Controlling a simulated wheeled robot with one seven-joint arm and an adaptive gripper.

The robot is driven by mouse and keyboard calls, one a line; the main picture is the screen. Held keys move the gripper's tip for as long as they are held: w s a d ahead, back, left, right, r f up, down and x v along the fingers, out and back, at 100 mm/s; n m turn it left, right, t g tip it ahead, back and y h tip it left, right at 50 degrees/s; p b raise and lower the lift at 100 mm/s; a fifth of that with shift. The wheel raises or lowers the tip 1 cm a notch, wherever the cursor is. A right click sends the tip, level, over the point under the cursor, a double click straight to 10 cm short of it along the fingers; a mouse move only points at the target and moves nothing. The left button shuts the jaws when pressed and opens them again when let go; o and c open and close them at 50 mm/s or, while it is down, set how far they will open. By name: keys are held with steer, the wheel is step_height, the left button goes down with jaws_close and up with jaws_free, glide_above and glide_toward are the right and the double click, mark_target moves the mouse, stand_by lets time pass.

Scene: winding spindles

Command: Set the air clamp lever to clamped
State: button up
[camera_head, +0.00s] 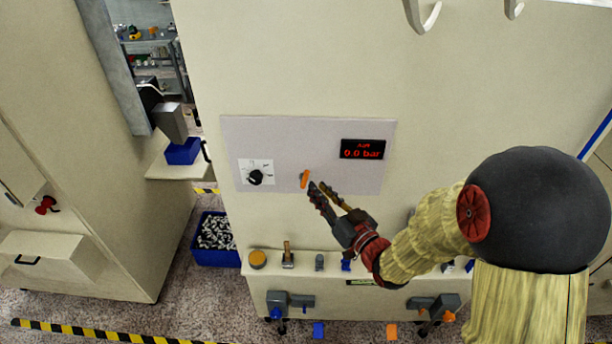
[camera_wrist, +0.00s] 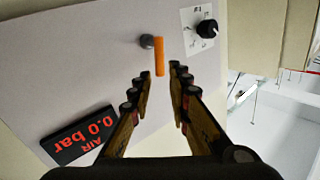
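The air clamp lever is most likely the small orange handle (camera_head: 305,179) on the grey panel (camera_head: 285,135), between the black knob and the display. In the wrist view the orange handle (camera_wrist: 160,56) sticks out from a round grey pivot. My gripper (camera_head: 318,186) is at the panel, close to the lever's lower right. In the wrist view my gripper (camera_wrist: 158,75) has its two fingers apart, with the handle just ahead of the gap between the tips. Nothing is held. I cannot tell whether a fingertip touches the handle. The red display (camera_head: 362,149) reads AIR 0.0 bar.
A black rotary knob (camera_head: 255,177) on a white dial plate sits left of the lever. Below the panel a ledge carries an orange button (camera_head: 257,259) and several small levers. A blue bin (camera_head: 215,238) of small parts stands on the floor at left.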

mark_target(307, 178)
steer(key=p+x, duration=0.1)
steer(key=x, duration=0.6)
steer(key=shift+w+a, duration=0.1)
steer(key=shift+w, duration=0.2)
steer(key=shift+s, duration=0.1)
steer(key=c, duration=0.4)
jaws_close()
